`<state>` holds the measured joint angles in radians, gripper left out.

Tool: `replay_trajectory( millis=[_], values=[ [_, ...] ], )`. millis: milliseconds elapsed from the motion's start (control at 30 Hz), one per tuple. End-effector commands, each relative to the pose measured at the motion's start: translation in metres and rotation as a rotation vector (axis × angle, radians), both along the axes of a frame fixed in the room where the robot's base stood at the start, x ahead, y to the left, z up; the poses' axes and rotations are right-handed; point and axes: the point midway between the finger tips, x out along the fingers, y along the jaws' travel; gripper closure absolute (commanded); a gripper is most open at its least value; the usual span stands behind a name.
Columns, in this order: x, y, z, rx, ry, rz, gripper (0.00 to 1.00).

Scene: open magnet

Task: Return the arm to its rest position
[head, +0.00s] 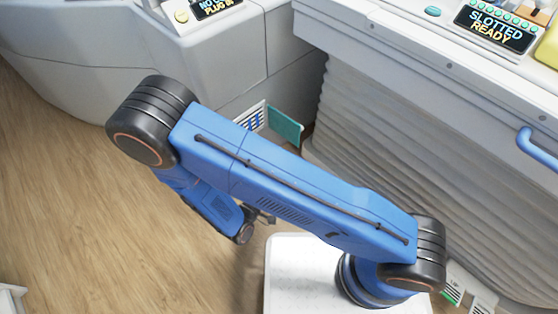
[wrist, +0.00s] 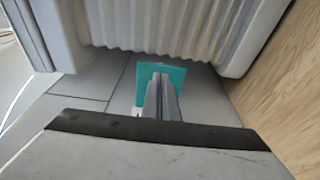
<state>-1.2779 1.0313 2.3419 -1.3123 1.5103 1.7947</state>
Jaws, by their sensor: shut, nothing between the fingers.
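My blue arm (head: 290,190) is folded across the middle of the head view, with its elbow at upper left and its shoulder at lower right. My gripper (head: 268,216) shows only in small part below the upper link, at the end of the forearm. In the wrist view my gripper (wrist: 160,80) has its two grey fingers together, with nothing between them. It points toward a teal panel (wrist: 175,72), which lies behind the fingers. I cannot tell the gap between fingertips and panel.
The teal panel also shows in the head view (head: 285,126), low beside a white label plate (head: 251,118). A pleated grey cabinet front (head: 390,150) with a blue handle (head: 538,147) stands at right. Wooden floor (head: 60,200) is clear at left.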

Motion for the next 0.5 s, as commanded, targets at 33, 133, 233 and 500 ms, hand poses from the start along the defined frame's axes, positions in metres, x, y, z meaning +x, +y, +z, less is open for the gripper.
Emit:
replay_trajectory(
  millis=[33, 133, 233, 500],
  values=[
    [-0.001, 0.001, 0.000, 0.000, 0.000, 0.000, 1.00],
    [-0.002, 0.001, 0.000, 0.000, 0.000, -0.001, 1.00],
    [-0.001, 0.001, 0.000, 0.000, 0.000, -0.001, 1.00],
    [0.010, -0.017, 0.027, 0.017, 0.025, -0.106, 1.00]
  ],
)
